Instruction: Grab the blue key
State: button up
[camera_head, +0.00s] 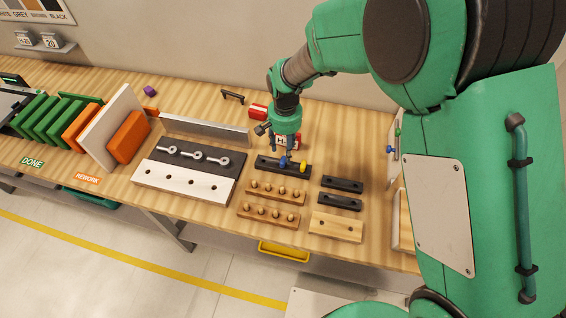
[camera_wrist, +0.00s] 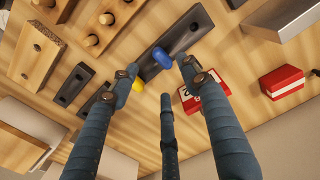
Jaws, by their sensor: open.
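The blue key (camera_head: 284,162) stands in a black block (camera_head: 264,167) on the wooden workbench. A yellow key (camera_head: 303,167) sits at the right end of the same block. My gripper (camera_head: 283,151) is just above the blue key, pointing down, with its fingers apart. In the wrist view the blue key (camera_wrist: 162,57) shows as a rounded blue head just beyond the gap between my open fingertips (camera_wrist: 158,80). Nothing is held. The yellow key (camera_wrist: 138,86) is partly hidden beside the left finger. The lower part of the blue key is hidden.
Wooden peg racks (camera_head: 268,212) lie in front of the block, and small black blocks (camera_head: 342,184) to its right. A red and white box (camera_head: 297,142) stands just behind it. A dark panel with metal eye bolts (camera_head: 197,155) lies to the left.

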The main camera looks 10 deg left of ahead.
aim_at(283, 164)
jog(key=shift+f, duration=1.2)
jog(key=shift+f, duration=0.1)
jog(key=shift+f+b, duration=0.35)
jog(key=shift+f, duration=2.15)
grip_shut()
